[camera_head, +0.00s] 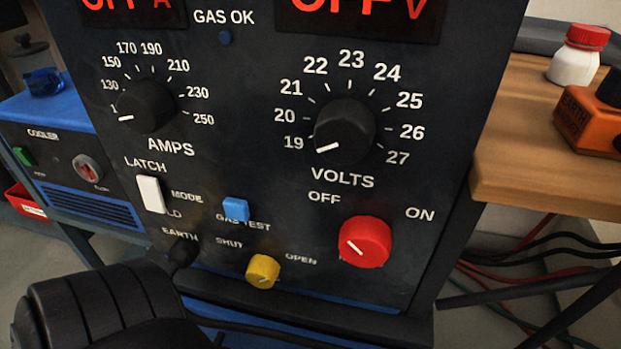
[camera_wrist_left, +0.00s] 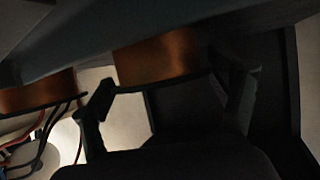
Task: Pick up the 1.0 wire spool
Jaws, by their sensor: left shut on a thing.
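In the left wrist view my left gripper (camera_wrist_left: 165,85) has a finger on either side of a copper-coloured wire spool (camera_wrist_left: 158,55) and is shut on it. The view is dark, and no size label can be read on the spool. A second copper-coloured thing (camera_wrist_left: 40,95), perhaps another spool, shows at the left of that view. No spool shows in the head view. My right gripper is in neither view.
A black welder panel (camera_head: 260,180) with AMPS and VOLTS dials fills the head view. A blue cooler (camera_head: 70,160) stands left. A wooden bench (camera_head: 530,110) at right bears a white bottle (camera_head: 577,60) and an orange box (camera_head: 585,120). Cables hang below it.

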